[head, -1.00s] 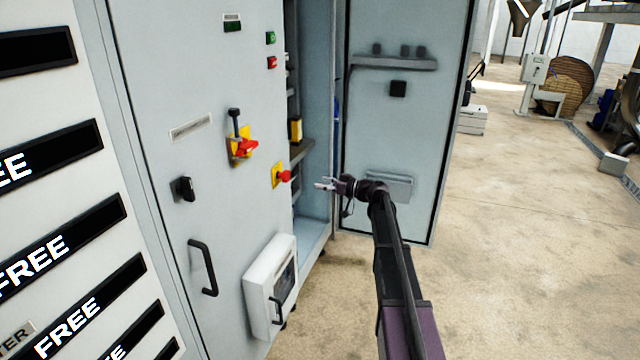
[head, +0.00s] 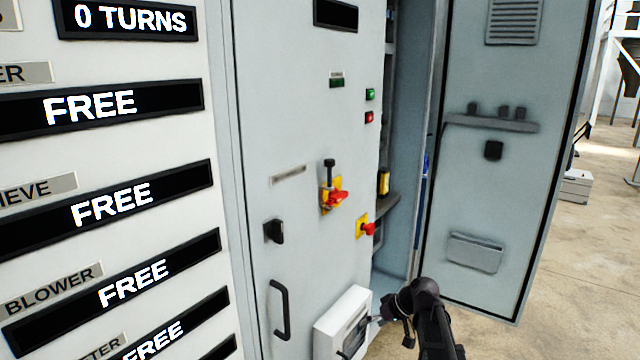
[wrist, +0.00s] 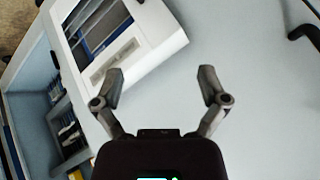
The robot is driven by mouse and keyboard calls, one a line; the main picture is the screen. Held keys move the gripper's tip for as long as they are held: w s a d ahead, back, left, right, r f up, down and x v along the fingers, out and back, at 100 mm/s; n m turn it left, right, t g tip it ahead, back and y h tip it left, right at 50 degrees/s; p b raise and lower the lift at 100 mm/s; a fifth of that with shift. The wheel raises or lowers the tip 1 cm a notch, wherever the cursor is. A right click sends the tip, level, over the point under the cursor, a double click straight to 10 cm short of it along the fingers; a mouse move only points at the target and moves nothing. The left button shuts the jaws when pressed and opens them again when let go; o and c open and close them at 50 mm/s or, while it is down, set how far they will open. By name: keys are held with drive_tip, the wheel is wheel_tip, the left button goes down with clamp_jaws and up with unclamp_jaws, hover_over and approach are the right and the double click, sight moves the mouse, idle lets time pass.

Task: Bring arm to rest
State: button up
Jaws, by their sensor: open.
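My gripper (wrist: 162,88) is open and empty in the wrist view, its two fingers spread apart in front of the grey cabinet front. In the head view my dark arm reaches up from the bottom edge, and the gripper (head: 376,322) is near the white box (head: 328,338) on the cabinet door. That box also shows in the wrist view (wrist: 165,28), just beyond the fingers. I cannot tell whether the gripper touches it.
The grey cabinet (head: 290,120) has a red-and-yellow switch (head: 334,197), a red knob (head: 368,229) and a black handle (head: 279,310). Its open door (head: 500,190) stands at right. A panel of FREE displays (head: 112,205) is at left. Bare floor (head: 570,270) lies far right.

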drive_tip(key=s+d+f+m+g+h, duration=0.15)
drive_tip(key=s+h, duration=0.25)
drive_tip(key=s, duration=0.5)
drive_tip(key=s+d+f+m+g+h, duration=0.1)
drive_tip(key=s+f+m+h, duration=0.25)
drive_tip(key=s, duration=0.45)
wheel_tip(320, 180, up, 18)
drive_tip(key=p, duration=1.8)
drive_tip(key=shift+r, duration=0.25)
